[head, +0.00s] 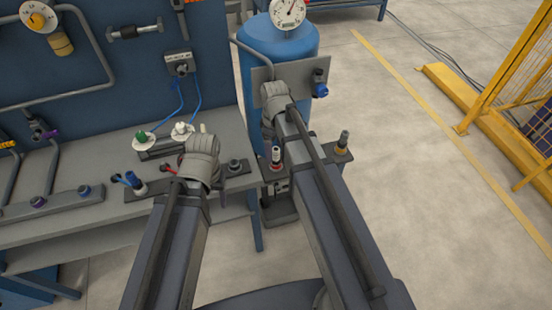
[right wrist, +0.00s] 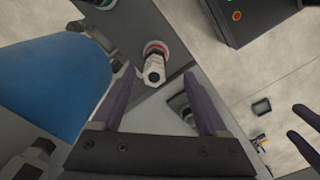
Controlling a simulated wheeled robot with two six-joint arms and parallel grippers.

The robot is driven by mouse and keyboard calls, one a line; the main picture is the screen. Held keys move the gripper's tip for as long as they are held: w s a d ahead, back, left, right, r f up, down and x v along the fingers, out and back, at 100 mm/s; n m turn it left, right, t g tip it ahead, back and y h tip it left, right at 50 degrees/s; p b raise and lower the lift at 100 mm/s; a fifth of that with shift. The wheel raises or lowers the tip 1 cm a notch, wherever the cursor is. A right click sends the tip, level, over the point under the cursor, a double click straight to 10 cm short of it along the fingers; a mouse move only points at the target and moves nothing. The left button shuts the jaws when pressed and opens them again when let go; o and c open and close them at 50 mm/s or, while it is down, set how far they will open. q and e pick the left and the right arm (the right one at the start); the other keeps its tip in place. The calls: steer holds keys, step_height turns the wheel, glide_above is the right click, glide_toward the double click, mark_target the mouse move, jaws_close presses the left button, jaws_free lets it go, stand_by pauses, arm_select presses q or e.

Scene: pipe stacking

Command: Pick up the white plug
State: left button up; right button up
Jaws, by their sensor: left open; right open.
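In the right wrist view, a white plug (right wrist: 154,65) with a red ring at its base stands on a grey plate (right wrist: 125,25). It lies ahead of and between the two fingers of my right gripper (right wrist: 160,85), which is open and not touching it. In the head view, a white plug with a red ring (head: 276,155) shows just left of my right arm; it looks like the same one. My right gripper (head: 270,105) is mostly hidden by its own arm there. My left gripper (head: 203,145) is open over the bench, its fingers largely hidden.
A blue tank (head: 275,55) with a gauge stands behind my right arm. The grey bench (head: 115,150) holds several connectors, including a green-topped one (head: 141,137).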

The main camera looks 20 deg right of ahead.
mark_target(276, 156)
steer(key=f+b, duration=0.5)
steer(key=shift+w+d+f, duration=0.1)
steer(key=shift+w+d, duration=0.1)
steer(key=shift+d, duration=0.1)
jaws_close()
stand_by(0.4)
stand_by(0.8)
